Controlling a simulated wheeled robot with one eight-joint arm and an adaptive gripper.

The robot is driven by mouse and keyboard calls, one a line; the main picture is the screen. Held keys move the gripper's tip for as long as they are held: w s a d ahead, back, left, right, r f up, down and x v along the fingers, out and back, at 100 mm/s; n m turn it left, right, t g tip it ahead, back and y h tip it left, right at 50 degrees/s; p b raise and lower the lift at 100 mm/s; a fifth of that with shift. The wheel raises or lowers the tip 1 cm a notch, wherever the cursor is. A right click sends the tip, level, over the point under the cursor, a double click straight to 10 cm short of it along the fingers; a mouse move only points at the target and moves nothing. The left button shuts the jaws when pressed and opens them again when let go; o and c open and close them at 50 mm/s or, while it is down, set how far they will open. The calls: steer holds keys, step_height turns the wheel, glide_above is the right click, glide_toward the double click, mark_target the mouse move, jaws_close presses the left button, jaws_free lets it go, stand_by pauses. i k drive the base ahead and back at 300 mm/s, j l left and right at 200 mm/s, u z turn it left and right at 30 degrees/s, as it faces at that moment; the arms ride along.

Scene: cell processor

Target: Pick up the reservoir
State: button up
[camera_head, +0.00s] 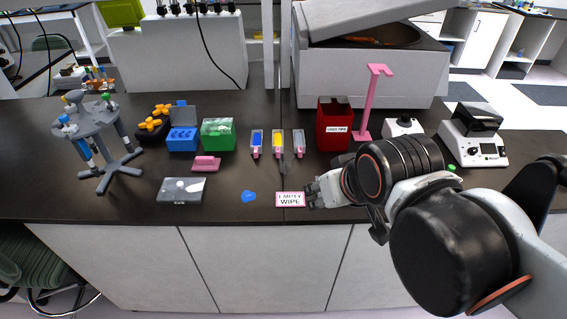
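No object is labelled as the reservoir, so I cannot tell for sure which one it is. A low, clear-grey rectangular container (181,190) lies at the front left of the bench. A small pink block (206,163) lies behind it. Three upright cartridges stand in a row at mid-bench: blue (256,144), yellow (278,144) and clear (299,144). My gripper (318,193) is low over the front of the bench, beside the right end of the white and pink "EMPTY WIPE" box (290,199). Its finger opening is too small to judge, and contact with the box is unclear.
A pipette stand (95,140) is at left. A blue rack (182,140) and green box (218,134) stand near it. A red "USED TIPS" bin (334,124), pink stand (370,105) and white device (472,135) are at right. A blue piece (249,196) lies in front.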

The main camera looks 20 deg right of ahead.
mark_target(257, 139)
steer(key=j+z, duration=0.4)
steer(key=j, duration=2.3)
steer(key=z, duration=0.15)
